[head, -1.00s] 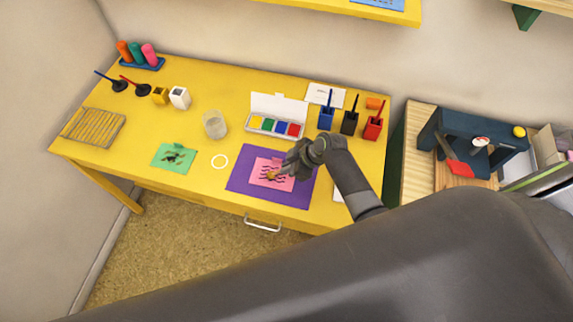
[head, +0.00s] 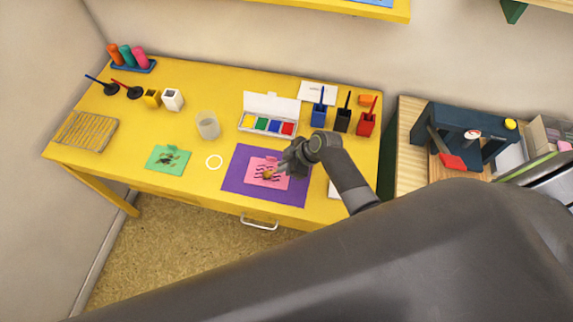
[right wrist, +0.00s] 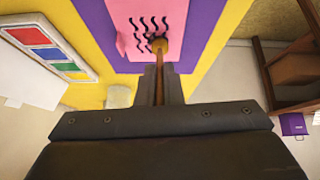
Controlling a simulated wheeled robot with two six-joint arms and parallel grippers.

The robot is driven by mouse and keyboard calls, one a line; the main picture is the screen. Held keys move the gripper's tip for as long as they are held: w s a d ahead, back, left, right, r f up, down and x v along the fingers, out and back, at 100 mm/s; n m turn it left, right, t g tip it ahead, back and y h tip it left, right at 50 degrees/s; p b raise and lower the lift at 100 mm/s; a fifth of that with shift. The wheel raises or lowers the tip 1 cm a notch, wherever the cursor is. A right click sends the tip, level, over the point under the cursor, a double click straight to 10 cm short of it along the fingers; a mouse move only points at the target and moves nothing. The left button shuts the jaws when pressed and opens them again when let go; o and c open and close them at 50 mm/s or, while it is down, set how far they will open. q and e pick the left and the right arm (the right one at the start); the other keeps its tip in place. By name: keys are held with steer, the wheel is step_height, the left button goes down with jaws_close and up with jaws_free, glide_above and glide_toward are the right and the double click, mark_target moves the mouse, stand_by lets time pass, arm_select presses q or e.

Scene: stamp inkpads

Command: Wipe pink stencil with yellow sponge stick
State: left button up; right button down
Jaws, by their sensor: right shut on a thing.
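The pink stencil (head: 261,182) with dark wavy marks lies on a purple mat (head: 237,185) on the yellow table. My right gripper (head: 279,172) is above the stencil's right side. In the right wrist view the right gripper (right wrist: 160,85) is shut on the stick of the yellow sponge stick (right wrist: 159,60). The yellow tip (head: 267,174) is over the stencil's wavy marks, which also show on the stencil in the right wrist view (right wrist: 124,20). I cannot tell whether the tip touches the surface. My left gripper is not in view.
An open paint box (head: 268,125) with colored pads stands behind the mat. Blue, black and red holders (head: 343,121) stand at the back right.

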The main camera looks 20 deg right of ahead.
steer(key=shift+w+a, duration=0.35)
steer(key=shift+a, duration=0.15)
steer(key=shift+d, duration=0.1)
steer(key=shift+s+d+p, duration=0.35)
steer(key=shift+s+d, duration=0.3)
steer(key=shift+d, duration=0.3)
steer(key=shift+r, duration=0.1)
steer(key=shift+r+p, duration=1.75)
steer(key=shift+r, duration=1.55)
steer(key=shift+w, duration=0.1)
